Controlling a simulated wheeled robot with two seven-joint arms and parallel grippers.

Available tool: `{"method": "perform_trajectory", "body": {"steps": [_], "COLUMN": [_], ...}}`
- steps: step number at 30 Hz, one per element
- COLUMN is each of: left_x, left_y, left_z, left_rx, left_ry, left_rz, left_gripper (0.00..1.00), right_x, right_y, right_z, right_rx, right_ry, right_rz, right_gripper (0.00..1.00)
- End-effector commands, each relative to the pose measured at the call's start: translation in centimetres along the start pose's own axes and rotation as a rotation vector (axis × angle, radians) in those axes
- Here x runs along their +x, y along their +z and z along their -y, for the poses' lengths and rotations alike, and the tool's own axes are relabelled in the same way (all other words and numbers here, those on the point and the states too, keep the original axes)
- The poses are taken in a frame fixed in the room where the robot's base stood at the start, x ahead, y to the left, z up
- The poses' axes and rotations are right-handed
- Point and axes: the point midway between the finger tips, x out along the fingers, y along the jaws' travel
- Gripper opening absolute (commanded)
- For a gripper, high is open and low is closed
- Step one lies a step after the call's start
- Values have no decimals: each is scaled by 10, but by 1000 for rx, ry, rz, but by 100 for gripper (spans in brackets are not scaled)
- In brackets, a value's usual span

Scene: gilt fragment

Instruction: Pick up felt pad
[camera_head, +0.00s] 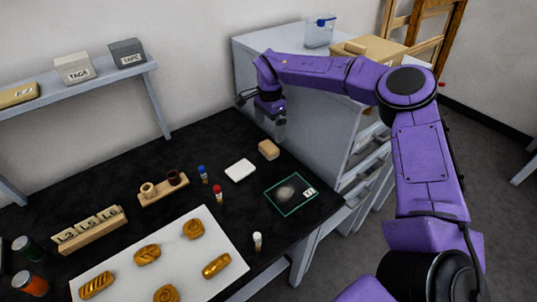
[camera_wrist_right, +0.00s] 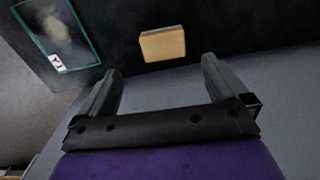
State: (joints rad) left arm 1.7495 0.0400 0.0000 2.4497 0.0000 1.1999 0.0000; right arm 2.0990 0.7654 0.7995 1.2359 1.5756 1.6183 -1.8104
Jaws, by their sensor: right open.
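A small tan block (camera_head: 268,150), which looks most like the felt pad, lies on the black tabletop near its far right edge. A flat white pad (camera_head: 240,170) lies to its left; I cannot fully tell which of the two is felt. My right gripper (camera_head: 279,128) is above and behind the tan block, apart from it. In the right wrist view the right gripper (camera_wrist_right: 160,72) is open and empty, and the tan block (camera_wrist_right: 162,44) shows beyond the gap between the fingertips. My left gripper is not in view.
A green-framed dark sheet (camera_head: 291,194) with a pale patch lies nearer. Small vials (camera_head: 217,194), a wooden holder (camera_head: 163,188) and a white sheet (camera_head: 205,287) with gilt pieces stand left and in front. A grey drawer cabinet (camera_head: 312,95) rises right of the table.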

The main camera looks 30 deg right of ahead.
Motion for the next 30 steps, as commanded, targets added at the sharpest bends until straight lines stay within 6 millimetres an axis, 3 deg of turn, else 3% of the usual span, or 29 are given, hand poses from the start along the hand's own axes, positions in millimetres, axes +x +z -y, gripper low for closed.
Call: {"method": "perform_trajectory", "body": {"steps": [16, 24, 25, 29, 30], "left_x": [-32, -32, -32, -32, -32], "left_y": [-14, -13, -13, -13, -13], "left_z": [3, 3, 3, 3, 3], "left_rx": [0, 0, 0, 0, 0], "left_ry": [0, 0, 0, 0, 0], "left_rz": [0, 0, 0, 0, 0], "left_gripper": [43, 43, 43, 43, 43], "right_x": [85, 94, 94, 94, 94], "right_y": [-2, -2, -2, -2, -2], "right_z": [6, 7, 7, 7, 7], "right_rx": [-1, 0, 0, 0, 0], "right_ry": [5, 1, 1, 1, 1], "right_rz": [0, 0, 0, 0, 0], "right_gripper": [100, 100, 97, 54, 49]}}
